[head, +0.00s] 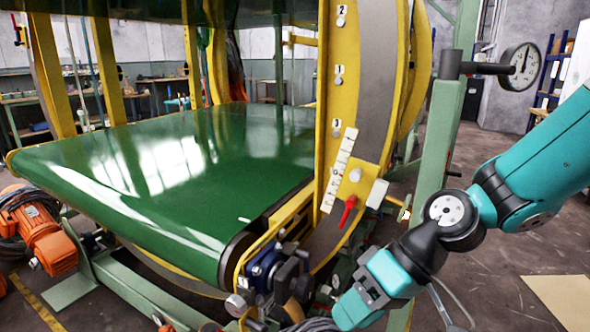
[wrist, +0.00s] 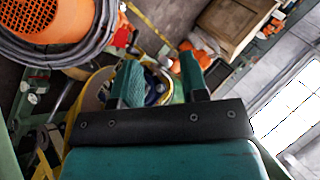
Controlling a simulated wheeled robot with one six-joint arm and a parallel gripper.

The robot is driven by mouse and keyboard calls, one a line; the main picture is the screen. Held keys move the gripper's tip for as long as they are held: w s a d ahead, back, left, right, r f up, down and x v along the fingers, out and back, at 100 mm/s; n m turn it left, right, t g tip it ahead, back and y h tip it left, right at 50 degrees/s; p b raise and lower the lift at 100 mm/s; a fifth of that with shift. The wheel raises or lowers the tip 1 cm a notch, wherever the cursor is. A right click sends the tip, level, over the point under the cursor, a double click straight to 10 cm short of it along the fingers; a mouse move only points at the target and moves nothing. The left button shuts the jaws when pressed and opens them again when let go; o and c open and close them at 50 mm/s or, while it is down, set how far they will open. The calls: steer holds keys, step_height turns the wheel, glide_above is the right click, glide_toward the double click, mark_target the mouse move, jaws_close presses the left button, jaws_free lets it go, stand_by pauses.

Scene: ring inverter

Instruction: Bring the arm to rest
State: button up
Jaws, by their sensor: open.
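My arm (head: 545,150) comes in from the right edge in the head view and bends at a dark joint. Its teal wrist end (head: 385,280) hangs low at the bottom, to the right of the conveyor's front corner. My gripper (wrist: 162,80) shows in the wrist view, with its two green fingers apart. I see nothing held between them. In the head view I cannot make out the fingertips clearly.
A green conveyor belt (head: 170,175) runs through a large yellow ring frame (head: 372,90). A red lever (head: 348,211) and a green post (head: 437,150) with a dial gauge (head: 522,67) stand near my arm. An orange motor (head: 45,238) sits at left. Open floor lies at right.

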steer(key=s+d+r+t+h, duration=0.1)
steer(key=s+d+r+h, duration=0.15)
steer(key=s+r, duration=0.2)
steer(key=s+d+r+t+h, duration=0.1)
steer(key=s+d+r+h, duration=0.1)
steer(key=s+d+r, duration=0.3)
step_height(320, 180, up, 16)
steer(key=a+p, duration=0.1)
steer(key=p, duration=1.7)
steer(key=shift+s+f, duration=0.15)
steer(key=shift+s, duration=0.3)
